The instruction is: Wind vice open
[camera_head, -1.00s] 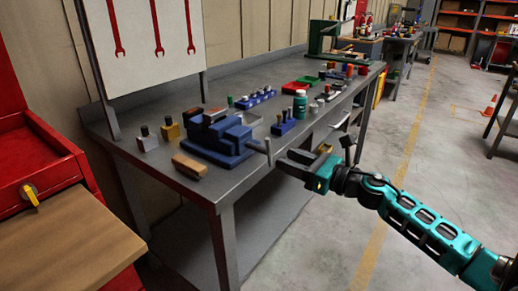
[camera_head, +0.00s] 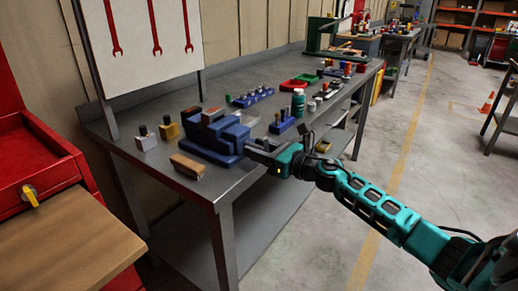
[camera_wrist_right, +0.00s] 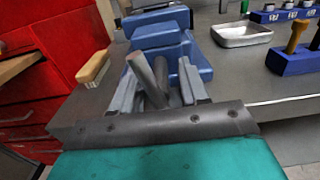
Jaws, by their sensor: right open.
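The blue vice (camera_head: 222,138) sits on the near edge of the grey workbench (camera_head: 210,192). It also shows in the right wrist view (camera_wrist_right: 160,33), straight ahead of my right gripper. Its grey screw and handle bar (camera_wrist_right: 143,75) stick out towards me, between the two fingers. My right gripper (camera_head: 258,151) is at the vice's front end; in the right wrist view (camera_wrist_right: 158,88) its fingers are open on either side of the bar. I cannot tell whether a finger touches it. My left gripper is not in view.
A wood-backed brush (camera_head: 188,166) lies left of the vice on the bench. A blue holder (camera_head: 282,124) and a metal tray (camera_wrist_right: 241,35) are to the right. A red cabinet (camera_head: 35,150) stands at the left.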

